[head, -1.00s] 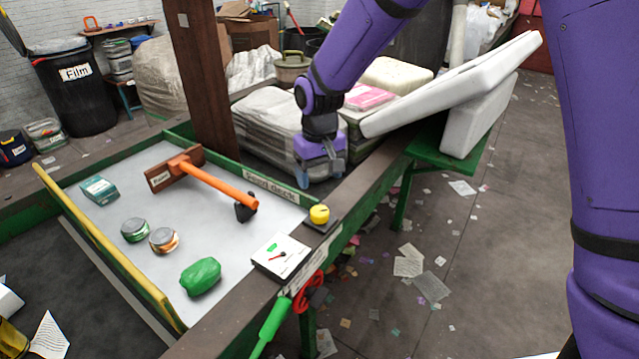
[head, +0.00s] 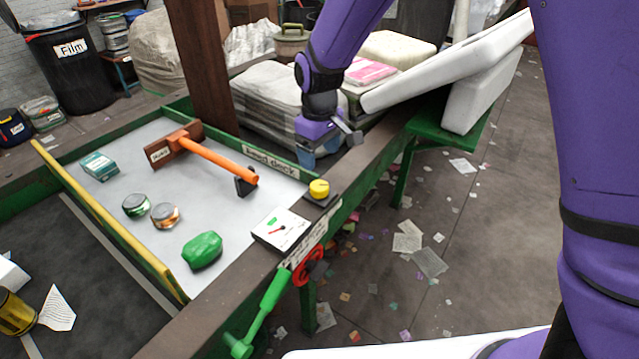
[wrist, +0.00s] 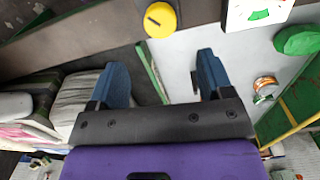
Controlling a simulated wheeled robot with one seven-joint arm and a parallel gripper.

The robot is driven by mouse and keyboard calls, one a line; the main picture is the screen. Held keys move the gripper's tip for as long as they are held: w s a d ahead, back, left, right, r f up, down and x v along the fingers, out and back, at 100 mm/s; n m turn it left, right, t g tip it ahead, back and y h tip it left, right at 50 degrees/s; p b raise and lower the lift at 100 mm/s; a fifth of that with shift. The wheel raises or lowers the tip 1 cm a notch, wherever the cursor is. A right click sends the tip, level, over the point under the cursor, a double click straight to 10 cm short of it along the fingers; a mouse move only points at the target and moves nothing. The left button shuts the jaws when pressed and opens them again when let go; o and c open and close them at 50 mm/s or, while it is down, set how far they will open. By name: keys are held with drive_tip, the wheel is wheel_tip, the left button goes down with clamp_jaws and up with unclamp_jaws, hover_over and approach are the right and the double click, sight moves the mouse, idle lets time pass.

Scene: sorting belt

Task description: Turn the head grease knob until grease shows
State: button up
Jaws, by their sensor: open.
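A round yellow knob (head: 319,189) sits on a dark block on the brown rail beside the feed deck. It also shows at the top of the wrist view (wrist: 160,19), with a short dark mark on its face. Beside it is a white gauge panel (head: 281,230) with a green patch and a red needle clear of that patch. My gripper (head: 333,142) is open and empty, beyond the knob over the rail's far part, and apart from it. In the wrist view my two blue fingers (wrist: 162,75) are wide apart, with the knob ahead of them. No grease is discernible.
A red wheel (head: 309,264) and a green lever (head: 262,312) are on the rail's near side. White slabs (head: 450,65) lean on a green stand right of my gripper.

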sight(319, 185)
wheel_tip(319, 185, down, 10)
drive_tip(key=shift+r, duration=0.2)
drive_tip(key=shift+c, duration=0.2)
drive_tip(key=c, duration=0.9)
